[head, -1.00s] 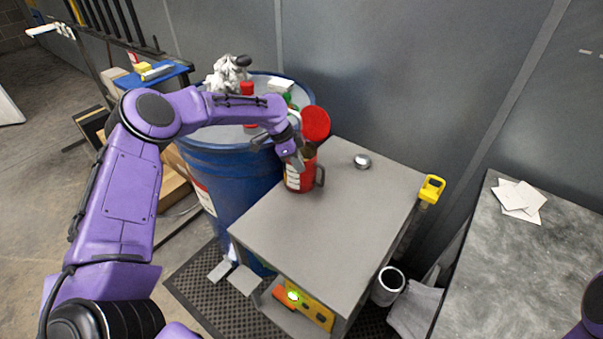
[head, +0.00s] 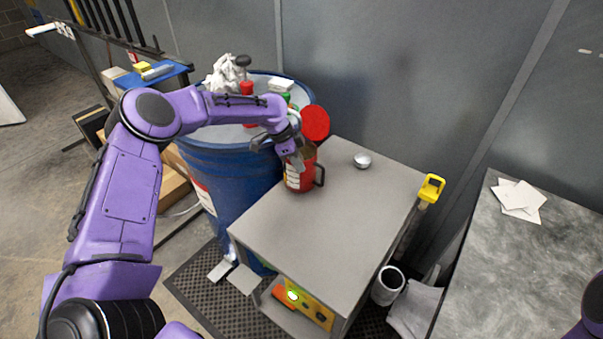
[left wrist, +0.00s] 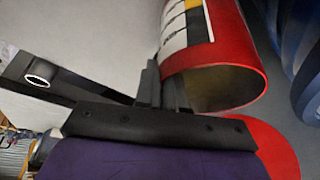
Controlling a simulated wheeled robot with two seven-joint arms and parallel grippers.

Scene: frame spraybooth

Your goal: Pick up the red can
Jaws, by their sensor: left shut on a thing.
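The red can (head: 296,181) has a white and yellow label and a dark side handle. It is at the back left of the grey cabinet top (head: 320,225) in the head view; I cannot tell whether its base touches. My left gripper (head: 298,160) comes from above and is shut on the can's wall near the rim. In the left wrist view the can (left wrist: 238,60) shows its open mouth, with the fingers (left wrist: 168,92) at the rim. A round red disc (head: 315,122) shows behind the can. My right gripper is out of view.
A blue drum (head: 235,180) with a red bottle (head: 247,89), a white cloth (head: 222,76) and other items on top stands close behind left. A silver knob-like object (head: 362,160) sits on the cabinet top. The cabinet's front area is clear. A grey bench (head: 510,270) is at right.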

